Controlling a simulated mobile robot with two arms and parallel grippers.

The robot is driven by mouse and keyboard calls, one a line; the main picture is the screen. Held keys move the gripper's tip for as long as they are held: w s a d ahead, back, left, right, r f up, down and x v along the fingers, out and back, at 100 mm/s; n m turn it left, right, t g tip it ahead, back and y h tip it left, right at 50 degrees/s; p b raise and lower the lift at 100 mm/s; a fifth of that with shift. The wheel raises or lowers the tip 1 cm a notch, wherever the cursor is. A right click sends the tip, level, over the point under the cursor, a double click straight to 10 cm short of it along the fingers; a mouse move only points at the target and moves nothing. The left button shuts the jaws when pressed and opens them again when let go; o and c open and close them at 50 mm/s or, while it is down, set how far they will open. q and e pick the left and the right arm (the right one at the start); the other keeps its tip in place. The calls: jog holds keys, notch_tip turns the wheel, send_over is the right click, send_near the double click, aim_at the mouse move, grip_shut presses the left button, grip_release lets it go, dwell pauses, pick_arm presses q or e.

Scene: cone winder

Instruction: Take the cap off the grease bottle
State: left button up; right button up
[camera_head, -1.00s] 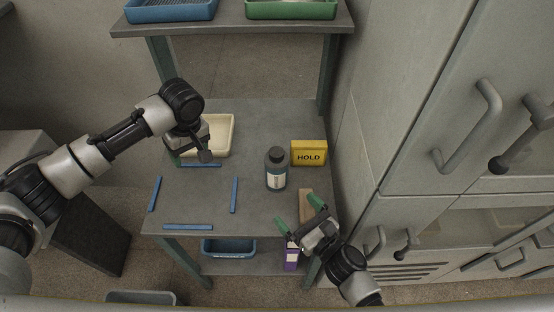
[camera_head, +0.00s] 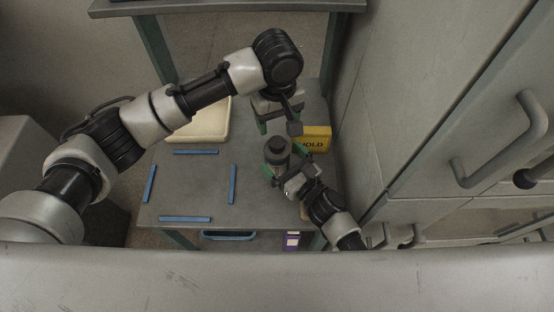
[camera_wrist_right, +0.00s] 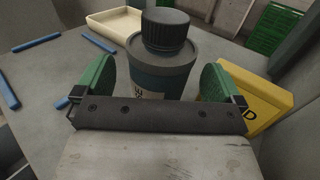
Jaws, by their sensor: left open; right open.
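The grease bottle stands upright on the grey table, with its dark ribbed cap (camera_head: 278,145) on top. In the right wrist view the cap (camera_wrist_right: 167,30) and the blue-grey bottle body (camera_wrist_right: 160,75) show clearly, with part of a pale label. My right gripper (camera_head: 284,162) is open, its green fingers (camera_wrist_right: 158,85) on either side of the bottle body with gaps visible. My left gripper (camera_head: 280,125) is open just beyond and above the bottle, near the cap's height or higher; its fingers are partly hidden by its own wrist.
A yellow HOLD box (camera_head: 316,138) stands right of the bottle. A cream tray (camera_head: 200,125) lies behind left. Blue strips (camera_head: 233,184) mark a square on the table's left. A cabinet with handles (camera_head: 500,140) rises at the right. A blue bin (camera_head: 228,236) is below.

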jog(key=shift+x, duration=0.95)
jog(key=shift+c, duration=0.3)
